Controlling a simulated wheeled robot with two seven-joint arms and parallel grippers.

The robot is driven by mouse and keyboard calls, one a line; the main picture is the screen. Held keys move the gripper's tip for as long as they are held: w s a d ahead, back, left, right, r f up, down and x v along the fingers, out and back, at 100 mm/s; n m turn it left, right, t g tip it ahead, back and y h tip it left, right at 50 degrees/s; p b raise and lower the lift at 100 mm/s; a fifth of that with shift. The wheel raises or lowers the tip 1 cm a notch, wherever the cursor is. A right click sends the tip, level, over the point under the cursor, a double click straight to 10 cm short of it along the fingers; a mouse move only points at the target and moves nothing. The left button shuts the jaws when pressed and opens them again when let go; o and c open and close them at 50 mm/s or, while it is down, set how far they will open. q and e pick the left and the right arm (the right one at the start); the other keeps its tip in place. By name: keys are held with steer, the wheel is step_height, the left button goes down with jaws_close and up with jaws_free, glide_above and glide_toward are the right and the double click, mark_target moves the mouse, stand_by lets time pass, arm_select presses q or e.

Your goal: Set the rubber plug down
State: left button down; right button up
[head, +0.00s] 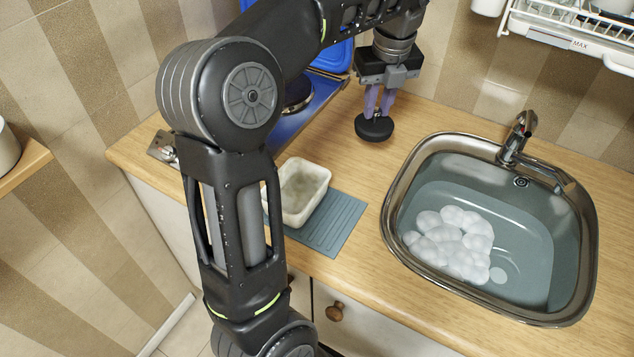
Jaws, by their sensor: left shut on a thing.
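My left gripper (378,101) points down near the back of the counter, between the blue hob and the sink. Its purple-grey fingers are shut on the black, round rubber plug (374,129). The plug is held flat at the fingertips, over the wooden counter. I cannot tell whether its underside touches the counter. The sink (542,240) to the right has a metal rim and holds water with white foam (450,240). My right gripper does not show.
A tap (517,142) stands behind the sink. A whitish tub (303,190) sits on a blue-grey ribbed mat (343,222) at the counter's front. The blue hob (312,108), partly behind my arm, is at left. Bare counter (400,150) lies between plug and sink. A dish rack (575,25) hangs above.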

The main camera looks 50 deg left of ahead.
mark_target(375, 122)
arm_select(q)
step_height(375, 122, down, 4)
steer(key=b, duration=0.3)
steer(key=shift+r, duration=0.15)
step_height(375, 122, down, 2)
steer(key=shift+a+f, duration=0.1)
steer(key=shift+f, duration=0.2)
steer(key=shift+f, duration=1.9)
